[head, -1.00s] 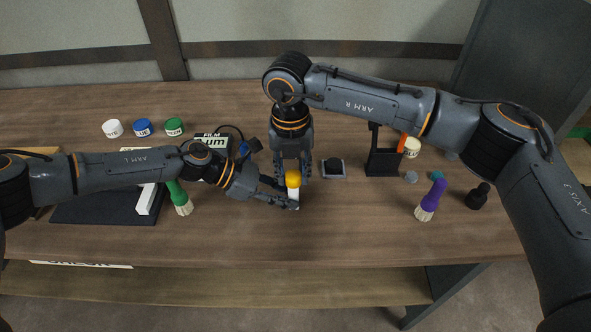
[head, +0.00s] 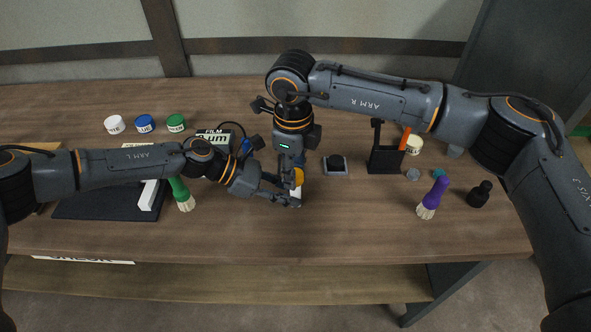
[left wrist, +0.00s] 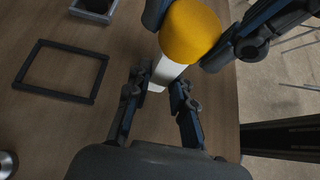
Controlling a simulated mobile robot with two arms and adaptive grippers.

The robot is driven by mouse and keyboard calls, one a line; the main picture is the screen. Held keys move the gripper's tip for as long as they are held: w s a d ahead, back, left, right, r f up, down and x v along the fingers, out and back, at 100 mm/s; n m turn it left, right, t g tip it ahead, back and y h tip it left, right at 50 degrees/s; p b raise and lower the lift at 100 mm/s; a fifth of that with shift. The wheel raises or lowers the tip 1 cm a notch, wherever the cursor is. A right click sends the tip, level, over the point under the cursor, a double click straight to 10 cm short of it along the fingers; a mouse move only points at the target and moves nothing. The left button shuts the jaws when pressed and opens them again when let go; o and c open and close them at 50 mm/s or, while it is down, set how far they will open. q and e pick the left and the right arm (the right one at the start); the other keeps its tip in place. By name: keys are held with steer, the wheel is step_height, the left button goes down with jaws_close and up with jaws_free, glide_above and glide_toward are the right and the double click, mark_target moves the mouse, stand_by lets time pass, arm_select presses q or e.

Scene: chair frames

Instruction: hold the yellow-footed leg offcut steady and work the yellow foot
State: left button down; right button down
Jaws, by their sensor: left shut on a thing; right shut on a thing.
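The white leg offcut (head: 296,192) stands on the table near the middle of the head view, with the yellow foot (head: 298,177) at its top. My left gripper (head: 284,194) comes in from the left and is shut on the white offcut below the foot; the left wrist view shows its fingers on both sides of the offcut (left wrist: 163,74). My right gripper (head: 292,172) points down from above and is shut on the yellow foot. In the left wrist view its fingers lie on both sides of the foot (left wrist: 190,32). The foot's exact seating is partly hidden by the fingers.
A small grey tray with a dark thing (head: 336,165) and a black stand (head: 386,158) are to the right. A green brush (head: 180,194) and a dark mat (head: 75,207) are left. Front table is clear.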

arm_select(q)
steer(key=shift+f, duration=0.2)
arm_select(e)
steer(key=shift+s+a+f+n, duration=0.15)
steer(key=shift+s+a+n, duration=0.15)
steer(key=shift+s+n, duration=0.15)
steer(key=c, duration=1)
jaws_free()
steer(key=shift+n, duration=0.25)
steer(key=shift+o, duration=0.8)
steer(key=shift+w+d, duration=0.15)
steer(key=shift+w, duration=0.05)
steer(key=shift+r, duration=0.4)
arm_select(q)
steer(key=shift+w, duration=0.1)
steer(key=c, duration=1.1)
jaws_free()
steer(key=shift+w+r, duration=0.1)
arm_select(e)
step_height(320, 180, up, 11)
steer(key=shift+r, duration=0.15)
